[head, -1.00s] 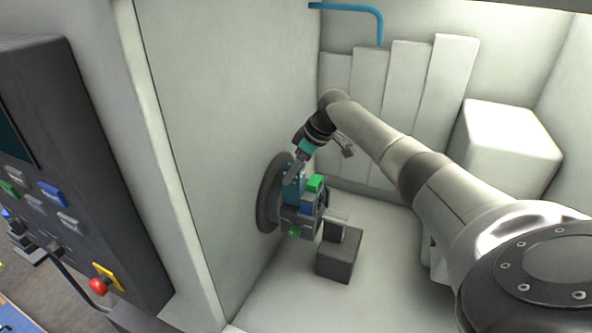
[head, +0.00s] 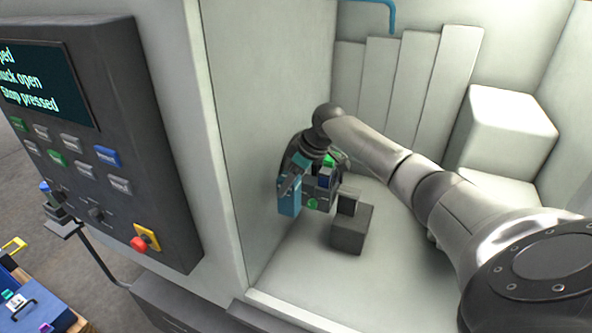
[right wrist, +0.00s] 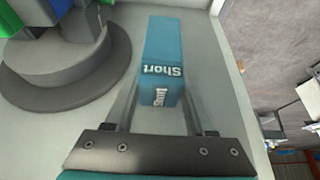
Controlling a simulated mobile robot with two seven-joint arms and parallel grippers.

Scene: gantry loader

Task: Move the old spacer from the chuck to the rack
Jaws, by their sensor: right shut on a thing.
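The spacer is a teal block lettered "Short" (right wrist: 163,60); it also shows in the head view (head: 289,199). My right gripper (head: 290,184) is shut on it, and the block lies between the two fingers in the right wrist view. The chuck, a dark round plate on the left wall of the enclosure, is partly hidden by my right wrist in the head view; its rim shows in the right wrist view (right wrist: 62,92). The block is apart from the chuck, off to its side. I cannot make out the rack. My left gripper is not in view.
Coloured blocks, one of them green (head: 329,160), sit by the chuck. A dark grey block (head: 349,231) stands on the enclosure floor. The control panel (head: 150,190) is at the left; its screen reads "Stop pressed". A blue box (head: 40,303) stands at lower left.

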